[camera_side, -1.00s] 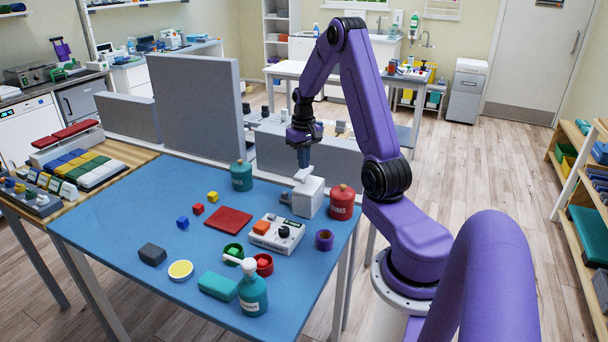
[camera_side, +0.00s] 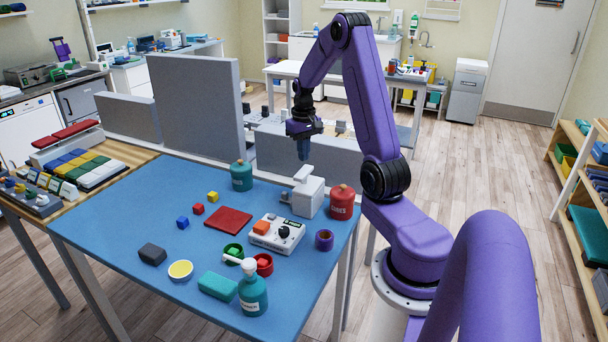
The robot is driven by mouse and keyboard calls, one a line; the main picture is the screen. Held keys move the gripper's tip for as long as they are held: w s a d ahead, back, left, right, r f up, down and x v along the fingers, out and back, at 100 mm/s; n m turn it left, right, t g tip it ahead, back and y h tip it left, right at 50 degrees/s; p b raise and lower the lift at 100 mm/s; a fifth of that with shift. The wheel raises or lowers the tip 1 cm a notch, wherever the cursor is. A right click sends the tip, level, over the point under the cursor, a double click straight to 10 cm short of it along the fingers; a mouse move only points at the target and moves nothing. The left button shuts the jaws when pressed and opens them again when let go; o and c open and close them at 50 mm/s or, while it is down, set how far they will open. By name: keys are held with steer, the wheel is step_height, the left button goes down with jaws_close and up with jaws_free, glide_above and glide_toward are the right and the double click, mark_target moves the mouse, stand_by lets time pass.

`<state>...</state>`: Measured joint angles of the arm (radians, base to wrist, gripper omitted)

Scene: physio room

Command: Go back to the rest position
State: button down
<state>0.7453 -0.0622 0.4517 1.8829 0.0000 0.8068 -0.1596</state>
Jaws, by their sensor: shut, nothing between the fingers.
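My gripper (camera_side: 303,150) hangs in the air, pointing down, above the back right part of the blue table (camera_side: 130,222). It is shut and holds nothing. A white box-shaped device with a lever on top (camera_side: 308,197) stands just below it. A gap shows between the fingertips and the lever.
A red jar (camera_side: 341,202) stands right of the white device, a teal jar (camera_side: 242,176) to its left. A control box (camera_side: 277,234), red mat (camera_side: 228,220), small cubes and a pump bottle (camera_side: 252,289) are nearer. Grey panels (camera_side: 197,108) rise behind the table.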

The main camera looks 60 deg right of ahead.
step_height(320, 180, up, 4)
steer(key=shift+f, duration=0.25)
steer(key=s+a+r+n, duration=0.15)
steer(key=a+n, duration=0.25)
steer(key=a, duration=0.9)
steer(key=a+r+n, duration=0.2)
steer(key=a+n, duration=0.3)
steer(key=a, duration=0.8)
steer(key=s+a+n, duration=0.4)
steer(key=s+a, duration=0.1)
steer(key=s, duration=0.5)
steer(key=s+a+n, duration=0.5)
steer(key=s+a, duration=0.1)
steer(key=s, duration=0.4)
steer(key=shift+a+f+n, duration=0.15)
steer(key=shift+f+n, duration=0.05)
steer(key=shift+n, duration=0.1)
